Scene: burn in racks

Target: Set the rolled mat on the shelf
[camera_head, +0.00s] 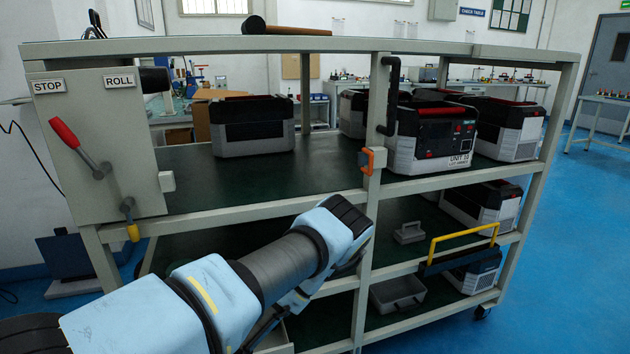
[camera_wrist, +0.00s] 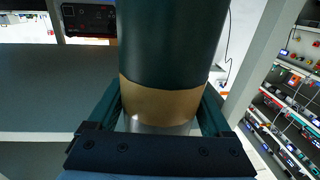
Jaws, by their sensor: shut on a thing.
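The rolled mat (camera_wrist: 172,45) is a dark green cylinder with a tan band round it, large in the wrist view. My gripper (camera_wrist: 162,105) is shut on it near the band, a finger on each side. The mat's far end is cut off by the top of the picture. The mat and gripper do not show in the head view, where my arm reaches toward the rack's middle and its end is hidden. The rack's green main shelf (camera_head: 320,170) holds several black and white units. A dark shelf surface (camera_wrist: 55,85) lies left of the mat in the wrist view.
A panel (camera_head: 130,165) marked STOP and ROLL, with a red lever (camera_head: 75,143), stands at the rack's left end. Rack posts and an orange latch (camera_head: 372,160) stand mid-rack. A mallet (camera_head: 290,30) lies on top. Bare deck shows between the units.

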